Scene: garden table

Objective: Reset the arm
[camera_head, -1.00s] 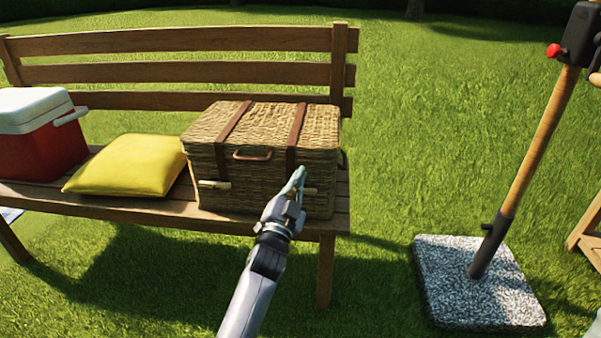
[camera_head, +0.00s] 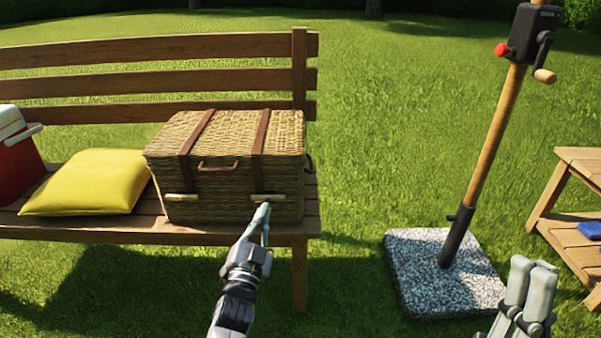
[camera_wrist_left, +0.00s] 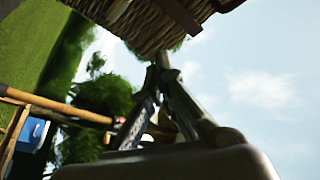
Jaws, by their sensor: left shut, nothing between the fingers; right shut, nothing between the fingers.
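My left gripper (camera_head: 262,222) is shut and empty in the head view. It is in front of the lower right front of a wicker basket (camera_head: 228,160), near its right wooden toggle; I cannot tell whether it touches. In the left wrist view the shut fingertips (camera_wrist_left: 163,60) show close below the wicker (camera_wrist_left: 140,22). The basket is closed, with two brown straps and a handle, and sits on the bench. My right gripper (camera_head: 530,275) is shut and empty at the lower right, in front of the stone base.
The wooden bench (camera_head: 150,75) also holds a yellow cushion (camera_head: 90,182) and a red and white cooler (camera_head: 15,165). A wooden pole (camera_head: 495,140) with a crank box (camera_head: 532,35) stands on a speckled stone base (camera_head: 420,265). A wooden side table (camera_head: 575,225) is at the right. Open grass lies between.

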